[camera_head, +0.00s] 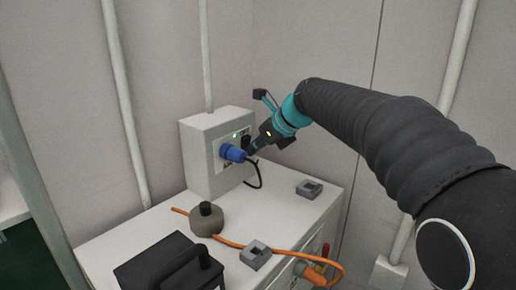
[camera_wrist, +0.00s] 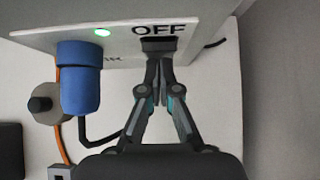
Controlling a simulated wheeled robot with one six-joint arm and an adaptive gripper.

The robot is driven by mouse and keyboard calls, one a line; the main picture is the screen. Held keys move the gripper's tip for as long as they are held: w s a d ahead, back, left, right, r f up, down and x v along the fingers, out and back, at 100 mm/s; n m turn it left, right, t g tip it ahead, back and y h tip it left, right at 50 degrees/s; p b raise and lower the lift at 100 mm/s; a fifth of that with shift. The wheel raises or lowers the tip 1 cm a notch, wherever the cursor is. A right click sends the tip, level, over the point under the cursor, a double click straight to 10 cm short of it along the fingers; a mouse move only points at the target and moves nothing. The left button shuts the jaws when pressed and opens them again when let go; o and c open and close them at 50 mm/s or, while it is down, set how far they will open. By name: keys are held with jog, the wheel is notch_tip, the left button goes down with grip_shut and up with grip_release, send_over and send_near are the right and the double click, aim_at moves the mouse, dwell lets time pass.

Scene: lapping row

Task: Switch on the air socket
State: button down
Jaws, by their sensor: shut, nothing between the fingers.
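The air socket is a pale grey box (camera_head: 198,150) standing on the white cabinet top against the wall. A blue plug (camera_head: 233,153) with a black cable sits in its front; it also shows in the wrist view (camera_wrist: 80,82). Beside the plug is a dark switch (camera_wrist: 160,44) with "OFF" printed by it. A small green light (camera_wrist: 102,32) glows on the panel. My gripper (camera_wrist: 160,62) is shut and empty, its fingertips at the switch; whether they touch it I cannot tell. In the head view my gripper (camera_head: 251,150) is right of the plug.
On the white top stand a round grey-brown weight (camera_head: 206,222) with a black knob, two small grey blocks (camera_head: 309,189) (camera_head: 255,255), and a black case (camera_head: 168,266) with a handle. An orange cable (camera_head: 285,250) crosses the top. Pipes (camera_head: 125,100) run up the wall.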

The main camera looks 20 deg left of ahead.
jog(key=shift+r+p, duration=0.85)
jog(key=shift+p, duration=0.2)
jog(key=s+d+r, duration=0.4)
jog(key=d+r, duration=0.2)
jog(key=d, duration=0.5)
jog(key=shift+d, duration=0.1)
